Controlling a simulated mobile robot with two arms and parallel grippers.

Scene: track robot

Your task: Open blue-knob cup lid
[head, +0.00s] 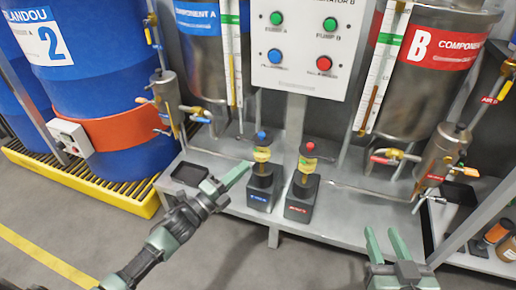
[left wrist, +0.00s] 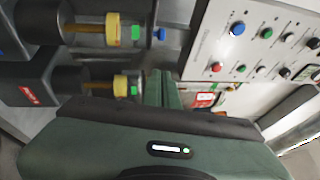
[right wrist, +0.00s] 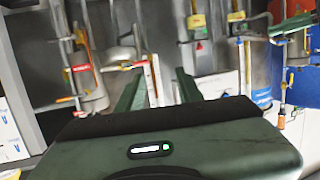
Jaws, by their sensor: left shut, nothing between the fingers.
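The blue-knob cup (head: 262,178) stands upright on the grey bench, with a dark base, a yellow band and a blue knob (head: 262,136) on top. The left wrist view shows it sideways, its blue knob (left wrist: 160,34) at the top centre. My left gripper (head: 246,167) is shut and empty, its tips just left of the cup in the head view; contact is not clear. In the left wrist view, its fingers (left wrist: 162,88) are together, below the blue knob. My right gripper (head: 384,238) is open and empty at the lower right; its fingers (right wrist: 158,92) stand apart.
A red-knob cup (head: 303,186) stands close to the right of the blue-knob cup. A control panel (head: 305,48) with buttons hangs above. Steel tanks with valves stand behind. A black tray (head: 190,174) lies left on the bench. Bare bench (head: 352,222) shows to the right.

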